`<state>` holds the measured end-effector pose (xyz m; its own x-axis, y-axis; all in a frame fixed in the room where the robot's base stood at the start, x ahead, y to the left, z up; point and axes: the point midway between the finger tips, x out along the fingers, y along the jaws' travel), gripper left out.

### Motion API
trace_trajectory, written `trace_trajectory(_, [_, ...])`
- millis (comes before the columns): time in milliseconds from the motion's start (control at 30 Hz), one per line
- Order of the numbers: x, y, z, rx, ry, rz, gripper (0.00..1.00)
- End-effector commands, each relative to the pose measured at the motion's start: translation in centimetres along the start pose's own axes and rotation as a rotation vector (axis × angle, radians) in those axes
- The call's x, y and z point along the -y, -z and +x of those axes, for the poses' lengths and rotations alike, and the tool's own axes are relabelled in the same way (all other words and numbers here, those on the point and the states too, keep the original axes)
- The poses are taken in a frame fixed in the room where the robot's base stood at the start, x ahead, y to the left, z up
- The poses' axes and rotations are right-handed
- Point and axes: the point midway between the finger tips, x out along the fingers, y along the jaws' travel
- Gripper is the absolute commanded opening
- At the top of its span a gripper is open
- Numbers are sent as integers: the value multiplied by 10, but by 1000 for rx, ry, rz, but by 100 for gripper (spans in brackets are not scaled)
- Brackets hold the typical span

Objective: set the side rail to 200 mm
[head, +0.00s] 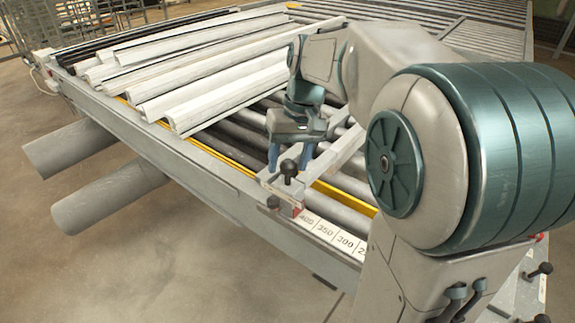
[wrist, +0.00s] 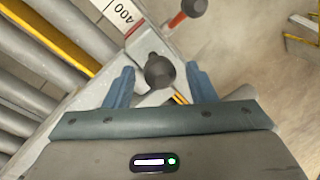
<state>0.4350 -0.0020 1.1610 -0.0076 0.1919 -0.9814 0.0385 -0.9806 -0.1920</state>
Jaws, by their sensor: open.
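The side rail (head: 343,152) is a pale grey bar lying across the rollers. A black round-topped knob (head: 289,169) stands on its near end; it also shows in the wrist view (wrist: 160,73). A white scale strip (head: 332,236) on the bench edge reads 400, 350, 300, with the rest hidden behind my arm. A red mark (head: 297,211) at the rail's end sits by the 400 label (wrist: 122,12). My gripper (head: 290,163) is open, its two blue fingers on either side of the knob, with gaps showing in the wrist view (wrist: 160,68).
Several pale profiles (head: 190,75) lie stacked on the rollers behind the rail. A second dark knob (head: 273,202) is at the bench edge by the rail. A yellow strip (head: 345,196) runs along the rollers. Two grey tubes (head: 108,190) stick out below the bench's left side.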

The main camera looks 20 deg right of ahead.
Motion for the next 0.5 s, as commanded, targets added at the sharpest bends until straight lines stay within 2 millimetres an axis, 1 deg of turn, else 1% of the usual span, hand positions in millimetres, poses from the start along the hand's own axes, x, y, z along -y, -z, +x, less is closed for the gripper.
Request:
trace_trajectory(100, [0, 0, 12, 2, 0, 0, 51])
trace_trajectory(200, [0, 0, 17, 1, 0, 0, 51])
trace_trajectory(467, [0, 0, 19, 0, 0, 0, 51])
trace_trajectory(500, [0, 0, 19, 0, 0, 0, 48])
